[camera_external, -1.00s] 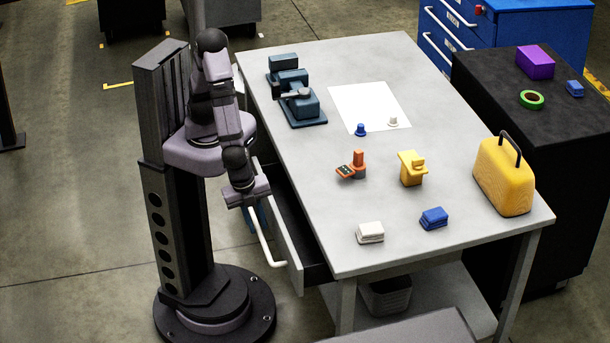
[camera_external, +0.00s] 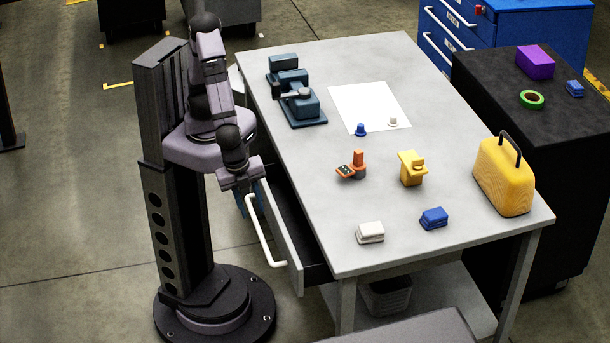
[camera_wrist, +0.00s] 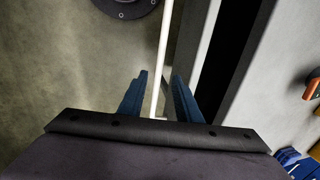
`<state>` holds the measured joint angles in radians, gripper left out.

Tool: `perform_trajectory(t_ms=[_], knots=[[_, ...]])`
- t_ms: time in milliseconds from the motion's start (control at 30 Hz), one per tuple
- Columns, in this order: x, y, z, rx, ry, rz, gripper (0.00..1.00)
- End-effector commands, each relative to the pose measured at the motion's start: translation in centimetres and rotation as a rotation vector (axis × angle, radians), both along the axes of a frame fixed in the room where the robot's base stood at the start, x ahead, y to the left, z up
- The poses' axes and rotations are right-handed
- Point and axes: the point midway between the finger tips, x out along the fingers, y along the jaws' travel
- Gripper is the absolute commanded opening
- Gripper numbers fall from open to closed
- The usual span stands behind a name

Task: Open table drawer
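The table drawer (camera_external: 285,222) stands pulled out from the left side of the grey table, with its dark inside showing. Its white bar handle (camera_external: 262,235) runs along the drawer front. My gripper (camera_external: 248,206) is at the far end of this handle. In the wrist view, the blue fingers of my gripper (camera_wrist: 160,78) are apart. The handle (camera_wrist: 163,45) shows between them, with gaps on both sides, and the drawer front (camera_wrist: 206,45) is to its right. Whether the fingertips are above the bar or around it I cannot tell.
The grey tabletop (camera_external: 310,180) holds a teal machine (camera_external: 292,95), a white sheet (camera_external: 365,103), a yellow case (camera_external: 504,178) and several small parts. A black cabinet (camera_external: 560,125) stands to the right.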

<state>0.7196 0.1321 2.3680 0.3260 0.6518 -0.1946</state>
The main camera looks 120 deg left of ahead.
Motion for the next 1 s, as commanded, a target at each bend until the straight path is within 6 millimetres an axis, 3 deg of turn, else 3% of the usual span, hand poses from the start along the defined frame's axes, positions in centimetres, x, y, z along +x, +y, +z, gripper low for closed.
perform_trajectory(t_ms=[67,267,600,767,1000], knots=[[-0.2,0.2,0.3,0.011,0.012,-0.001,0.31],[-1.6,1.2,-1.4,0.087,0.098,-0.005,0.31],[2.2,-2.3,-3.9,0.181,0.193,0.044,0.31],[3.8,-3.7,-1.6,0.208,0.213,0.077,0.31],[2.3,-2.2,-0.7,0.277,0.276,0.080,0.31]])
